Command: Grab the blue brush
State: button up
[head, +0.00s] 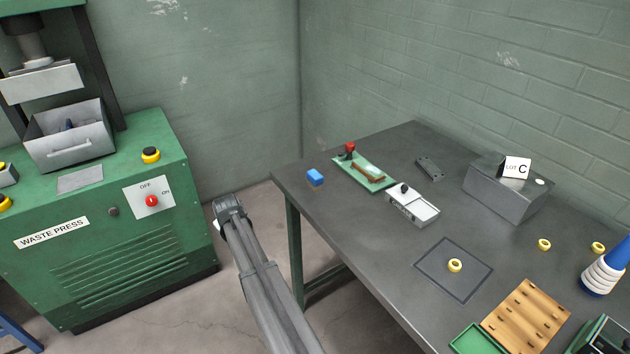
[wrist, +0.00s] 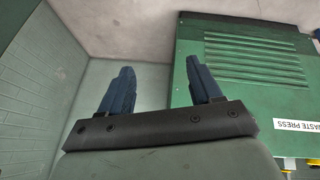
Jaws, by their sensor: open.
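No thing in view clearly shows as a brush. A small blue block (head: 315,178) lies on the grey table near its far left corner; I cannot tell whether it has bristles. A small dark blue piece (head: 69,125) sticks up inside the metal bin of the press, too small to make out. My gripper (head: 229,205) is in the gap between press and table, left of the blue block and apart from it. In the wrist view my gripper (wrist: 160,80) has two dark blue fingers spread wide with nothing between them.
The green waste press (head: 120,240) stands at left with its metal bin (head: 85,150). The grey table (head: 340,225) holds a green board (head: 350,167), a white-topped device (head: 412,207), a metal box (head: 495,190), yellow rings (head: 455,265) and a wooden rack (head: 525,315). Floor shows between press and table.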

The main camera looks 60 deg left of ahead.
jog(key=w+a+r+h, duration=0.1)
jog(key=w+r, duration=0.2)
jog(key=r, duration=0.5)
jog(key=m+g+h, duration=0.1)
jog(key=m+h, duration=0.1)
jog(key=h, duration=0.1)
send_near(315, 174)
jog(key=f, duration=0.2)
jog(key=a+f, duration=0.1)
jog(key=f, duration=0.2)
jog(key=shift+w+a+f, duration=0.1)
jog(key=shift+f, duration=1.3)
jog(key=shift+w+a+f, duration=0.1)
jog(key=shift+f, duration=1.3)
jog(key=shift+c, duration=0.2)
jog(key=c, duration=1)
